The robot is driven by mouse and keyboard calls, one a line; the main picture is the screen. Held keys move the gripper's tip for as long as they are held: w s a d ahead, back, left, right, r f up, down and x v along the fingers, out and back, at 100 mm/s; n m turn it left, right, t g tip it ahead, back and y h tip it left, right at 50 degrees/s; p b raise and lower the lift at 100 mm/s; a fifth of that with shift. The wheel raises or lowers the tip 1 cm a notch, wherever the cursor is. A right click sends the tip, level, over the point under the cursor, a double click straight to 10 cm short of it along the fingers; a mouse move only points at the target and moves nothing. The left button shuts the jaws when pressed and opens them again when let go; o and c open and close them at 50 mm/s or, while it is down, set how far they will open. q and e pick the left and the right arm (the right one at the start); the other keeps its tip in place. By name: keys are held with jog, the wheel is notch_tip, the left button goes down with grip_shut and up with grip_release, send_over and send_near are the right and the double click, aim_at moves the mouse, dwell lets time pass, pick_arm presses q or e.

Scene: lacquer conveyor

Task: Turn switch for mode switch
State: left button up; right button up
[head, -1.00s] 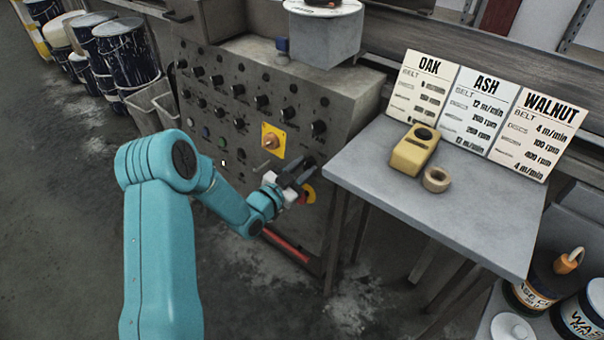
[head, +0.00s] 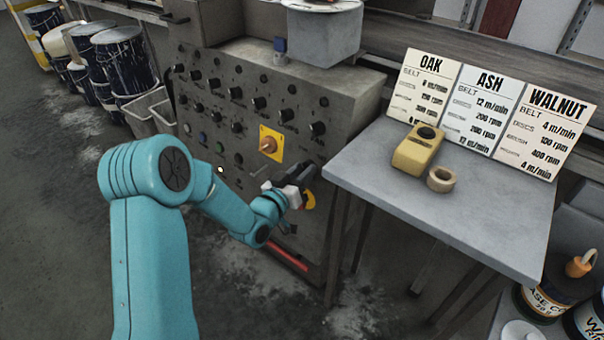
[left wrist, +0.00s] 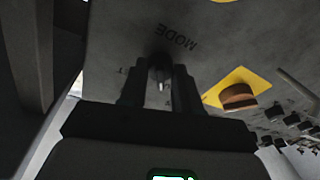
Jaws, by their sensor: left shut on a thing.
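The control panel (head: 197,133) is a grey, worn box face with several rows of black knobs. In the left wrist view, the mode switch (left wrist: 160,80) is a dark knob with a pale pointer line, below the word MODE on the panel (left wrist: 125,30). My left gripper (left wrist: 160,92) is shut on this knob, with one finger on each side of it. In the head view, my left gripper (head: 304,180) is at the panel's lower right and hides the switch. My right gripper is not in view.
An orange rotary handle on a yellow plate (head: 277,137) sits just above left of my gripper; it also shows in the left wrist view (left wrist: 238,96). A grey table (head: 440,228) stands close on the right, with a yellow device (head: 411,155), a tape roll (head: 441,179) and three recipe cards.

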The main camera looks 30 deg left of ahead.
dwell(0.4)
pick_arm(q)
jog(key=o, duration=1)
jog(key=shift+o, duration=0.2)
jog(key=shift+s, duration=0.1)
jog(key=s+p, duration=0.9)
jog(key=s, duration=0.7)
jog(key=shift+d+r, duration=0.15)
jog(key=shift+d, duration=0.15)
jog(key=shift+d, duration=0.1)
